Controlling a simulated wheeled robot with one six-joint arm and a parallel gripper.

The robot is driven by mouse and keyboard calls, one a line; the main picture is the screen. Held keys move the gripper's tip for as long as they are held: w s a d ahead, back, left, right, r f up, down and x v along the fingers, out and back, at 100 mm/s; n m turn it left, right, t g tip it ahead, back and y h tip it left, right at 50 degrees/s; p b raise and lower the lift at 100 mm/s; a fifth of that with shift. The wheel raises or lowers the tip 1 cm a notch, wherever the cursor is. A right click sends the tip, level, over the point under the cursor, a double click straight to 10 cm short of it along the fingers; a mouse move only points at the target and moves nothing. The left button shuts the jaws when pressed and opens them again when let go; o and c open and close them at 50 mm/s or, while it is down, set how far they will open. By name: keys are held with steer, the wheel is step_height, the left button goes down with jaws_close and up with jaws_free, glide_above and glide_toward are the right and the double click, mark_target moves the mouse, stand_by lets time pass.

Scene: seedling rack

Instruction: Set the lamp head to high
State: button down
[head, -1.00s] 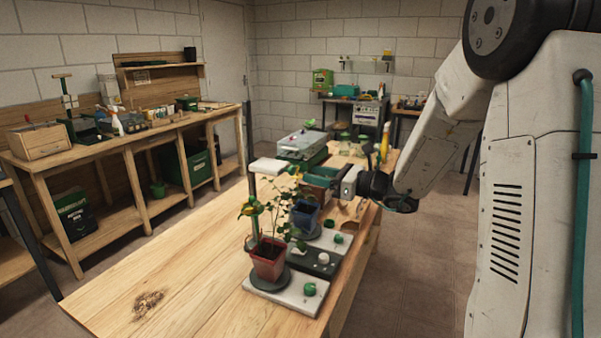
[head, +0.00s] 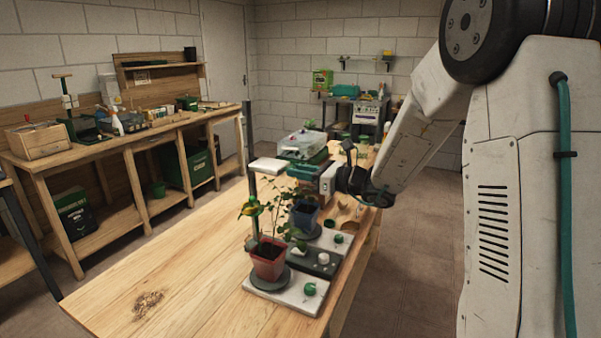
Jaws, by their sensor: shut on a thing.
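The white, flat lamp head (head: 268,165) sits at the top of a thin upright post (head: 254,192) above the potted plants. My gripper (head: 298,171) is at its right end, shut, with a green part showing close by. The exact contact is too small to make out. A red pot with a leafy plant (head: 268,262) stands on a dark round disc on a white base (head: 285,292) with a green knob (head: 310,289). A yellow-green piece (head: 250,208) shows beside the post. Leaves partly cover the post.
A blue pot (head: 304,216) stands behind the red one. A tray with a clear lid (head: 302,147) is farther back on the wooden table (head: 190,262). The table's left front is bare except for spilled soil (head: 147,302). A workbench stands at the left wall.

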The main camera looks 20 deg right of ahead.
step_height(320, 180, up, 13)
steer(key=shift+f, duration=0.2)
steer(key=c, duration=1.2)
jaws_free()
steer(key=shift+c, duration=0.2)
steer(key=v, duration=0.8)
